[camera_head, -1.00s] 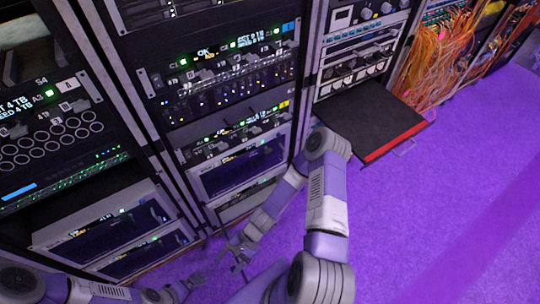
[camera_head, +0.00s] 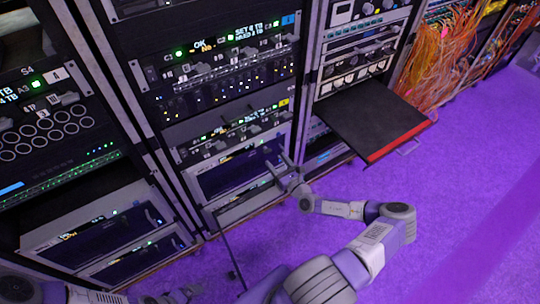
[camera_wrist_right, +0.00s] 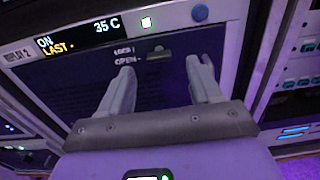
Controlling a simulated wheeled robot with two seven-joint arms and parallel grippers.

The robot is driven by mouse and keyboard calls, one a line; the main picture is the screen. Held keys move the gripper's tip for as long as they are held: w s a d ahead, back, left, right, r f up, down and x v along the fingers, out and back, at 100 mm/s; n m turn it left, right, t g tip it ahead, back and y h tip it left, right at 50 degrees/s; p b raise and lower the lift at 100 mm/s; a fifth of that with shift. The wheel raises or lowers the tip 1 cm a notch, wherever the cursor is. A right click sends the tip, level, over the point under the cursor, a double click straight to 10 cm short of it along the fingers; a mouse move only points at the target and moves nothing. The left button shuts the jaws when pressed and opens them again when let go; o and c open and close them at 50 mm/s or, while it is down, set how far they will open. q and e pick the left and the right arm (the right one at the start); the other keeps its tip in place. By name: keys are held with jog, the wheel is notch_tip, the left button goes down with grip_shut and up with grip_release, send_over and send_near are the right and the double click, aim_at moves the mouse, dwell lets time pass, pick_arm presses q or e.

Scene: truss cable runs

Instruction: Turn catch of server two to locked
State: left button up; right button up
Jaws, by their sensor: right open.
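In the right wrist view a dark-fronted unit (camera_wrist_right: 75,88) has a display reading "ON", "LAST" and "35 C", and a side label that looks like "REPLAY 2". A small dark catch (camera_wrist_right: 160,52) sits on its front below the display, lying about level. Two small labels to its left look like "LOCK" above and "OPEN" below; which one the catch points to is unclear. My right gripper (camera_wrist_right: 164,70) is open and empty, its fingertips either side of and below the catch. In the head view the right gripper (camera_head: 277,163) is at the lower rack units. My left gripper (camera_head: 182,294) is at the bottom edge, small and partly cut off.
Racks with several knobs and levers stand behind and left. Orange cables (camera_head: 433,55) hang at the right. The purple floor (camera_head: 460,200) is clear.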

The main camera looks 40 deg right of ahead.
aim_at(264, 150)
jog(key=w, duration=0.1)
jog(key=w+b, duration=0.1)
jog(key=w, duration=0.3)
jog(key=shift+w+d+b, duration=0.25)
jog(key=shift+b, duration=0.1)
